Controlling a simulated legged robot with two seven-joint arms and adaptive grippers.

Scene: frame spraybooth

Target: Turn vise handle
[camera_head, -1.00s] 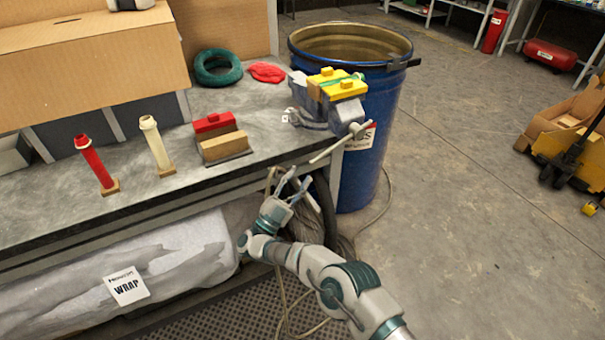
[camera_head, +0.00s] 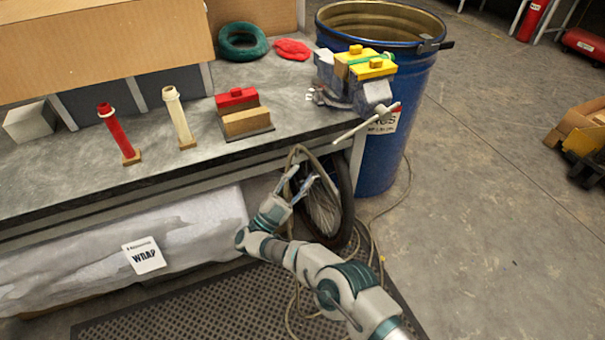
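The vise (camera_head: 372,95) is mounted at the right front corner of the workbench, grey with yellow blocks (camera_head: 366,63) on its jaws. Its handle (camera_head: 367,123) is a thin pale bar at the front, slanting from lower left to upper right. My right gripper (camera_head: 300,182) is below and to the left of the handle, in front of the bench edge. Its fingers point up and are spread apart with nothing between them. It does not touch the handle. My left gripper is not in view.
The workbench (camera_head: 75,175) holds a red post (camera_head: 118,133), a cream post (camera_head: 178,117), a red-and-wood block (camera_head: 244,113) and a green coil (camera_head: 242,42). A blue barrel (camera_head: 385,165) stands right behind the vise. A wheel (camera_head: 325,205) and cables are under the bench.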

